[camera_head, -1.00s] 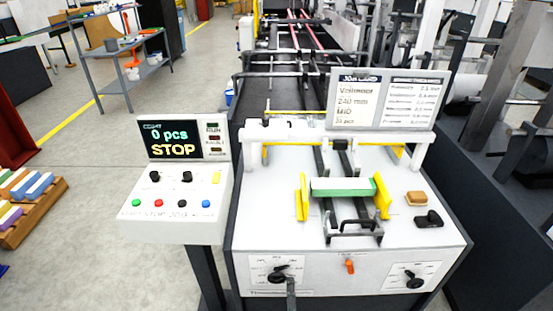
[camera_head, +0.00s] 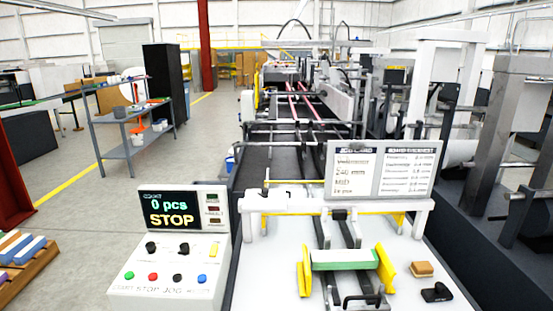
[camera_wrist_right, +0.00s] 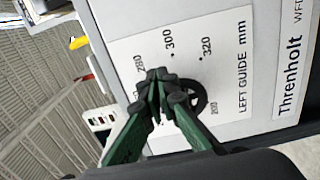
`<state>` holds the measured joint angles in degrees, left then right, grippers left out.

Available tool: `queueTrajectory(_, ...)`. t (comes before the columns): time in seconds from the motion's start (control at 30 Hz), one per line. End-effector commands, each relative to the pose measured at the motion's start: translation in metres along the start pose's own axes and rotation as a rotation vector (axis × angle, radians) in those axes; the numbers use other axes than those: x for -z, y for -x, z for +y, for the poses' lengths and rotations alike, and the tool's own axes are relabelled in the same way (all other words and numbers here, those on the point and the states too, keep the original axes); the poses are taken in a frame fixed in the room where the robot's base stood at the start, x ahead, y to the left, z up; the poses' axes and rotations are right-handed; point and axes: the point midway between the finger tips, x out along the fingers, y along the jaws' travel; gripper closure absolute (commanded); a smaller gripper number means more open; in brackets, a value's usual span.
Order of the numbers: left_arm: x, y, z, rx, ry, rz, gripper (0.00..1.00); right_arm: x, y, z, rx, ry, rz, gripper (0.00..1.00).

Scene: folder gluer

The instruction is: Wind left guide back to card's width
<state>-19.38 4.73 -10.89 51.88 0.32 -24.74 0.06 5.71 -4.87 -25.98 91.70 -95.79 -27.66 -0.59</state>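The card stack (camera_head: 343,265), white with a green front, lies on the feed table between the yellow left guide (camera_head: 304,272) and the yellow right guide (camera_head: 385,270). The left guide stands close to the stack's left end; I cannot tell if they touch. In the right wrist view, the white LEFT GUIDE mm dial plate (camera_wrist_right: 240,62) carries a black round handwheel (camera_wrist_right: 201,98). My right gripper (camera_wrist_right: 160,88) has its green fingers drawn together at the handwheel and seems shut on its handle. The fingers hide part of the wheel and scale. My left gripper is out of view.
A control box (camera_head: 170,250) reads 0 pcs and STOP, with coloured buttons. A job sign (camera_head: 382,170) stands behind the guides. A tan block (camera_head: 422,269) and a black item (camera_head: 436,292) lie right of the right guide.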

Motion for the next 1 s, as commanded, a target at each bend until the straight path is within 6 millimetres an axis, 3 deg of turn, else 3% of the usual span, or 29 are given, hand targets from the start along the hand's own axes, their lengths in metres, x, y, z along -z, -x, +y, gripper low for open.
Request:
queueTrajectory(0.03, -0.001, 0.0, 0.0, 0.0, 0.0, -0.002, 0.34, 0.008, 0.002, -0.002, 0.004, -0.001, 0.017, 1.0)
queueTrajectory(0.37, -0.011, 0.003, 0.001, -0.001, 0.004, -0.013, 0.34, 0.0, 0.003, 0.001, 0.004, -0.001, 0.015, 1.0)
queueTrajectory(0.63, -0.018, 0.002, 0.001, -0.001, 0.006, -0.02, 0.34, -0.005, 0.03, 0.001, 0.004, 0.0, 0.008, 1.0)
queueTrajectory(1.0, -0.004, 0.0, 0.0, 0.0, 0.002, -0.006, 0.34, -0.005, 0.061, 0.002, 0.003, 0.0, 0.007, 1.0)
